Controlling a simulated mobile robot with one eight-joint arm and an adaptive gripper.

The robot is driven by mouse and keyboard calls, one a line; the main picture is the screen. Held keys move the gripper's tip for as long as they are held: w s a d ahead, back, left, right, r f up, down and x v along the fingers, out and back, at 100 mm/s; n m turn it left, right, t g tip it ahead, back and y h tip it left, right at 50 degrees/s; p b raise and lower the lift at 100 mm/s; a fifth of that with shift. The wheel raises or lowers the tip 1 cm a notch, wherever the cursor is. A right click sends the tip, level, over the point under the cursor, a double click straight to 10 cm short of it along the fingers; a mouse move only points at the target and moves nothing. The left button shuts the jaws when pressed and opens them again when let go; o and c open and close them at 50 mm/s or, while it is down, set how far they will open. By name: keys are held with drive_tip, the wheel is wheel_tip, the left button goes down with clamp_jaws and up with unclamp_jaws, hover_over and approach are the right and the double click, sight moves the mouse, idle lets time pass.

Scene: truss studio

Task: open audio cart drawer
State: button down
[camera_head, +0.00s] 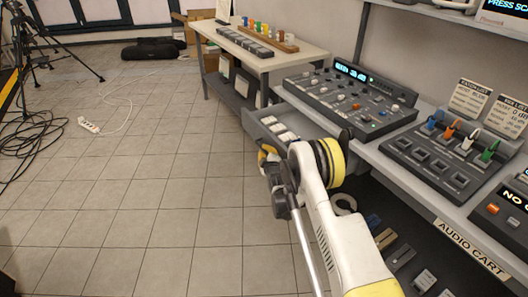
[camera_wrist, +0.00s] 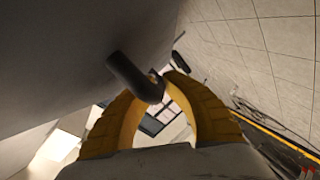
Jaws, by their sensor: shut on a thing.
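The audio cart (camera_head: 440,222) runs along the right side in the head view. Its grey drawer (camera_head: 252,122) sticks out to the left from under the top, partly open, with several pale items inside. My gripper (camera_head: 265,154) is at the drawer's front, seen small and partly hidden by my arm. In the wrist view my yellow fingers (camera_wrist: 160,84) are closed around a dark, rounded drawer handle (camera_wrist: 128,72). The handle stands out from the grey drawer front (camera_wrist: 60,55). How far the handle reaches between the fingers is partly hidden.
A mixer (camera_head: 350,98) and a slotted unit with coloured plugs (camera_head: 440,160) stand on the cart. A workbench (camera_head: 285,58) stands behind the drawer.

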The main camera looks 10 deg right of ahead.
drive_tip(key=c, duration=1.8)
unclamp_jaws()
drive_tip(key=shift+o, duration=0.2)
drive_tip(key=v, duration=0.7)
drive_tip(key=shift+s+a, duration=0.1)
drive_tip(key=shift+s, duration=0.15)
drive_tip(key=shift+r, duration=0.1)
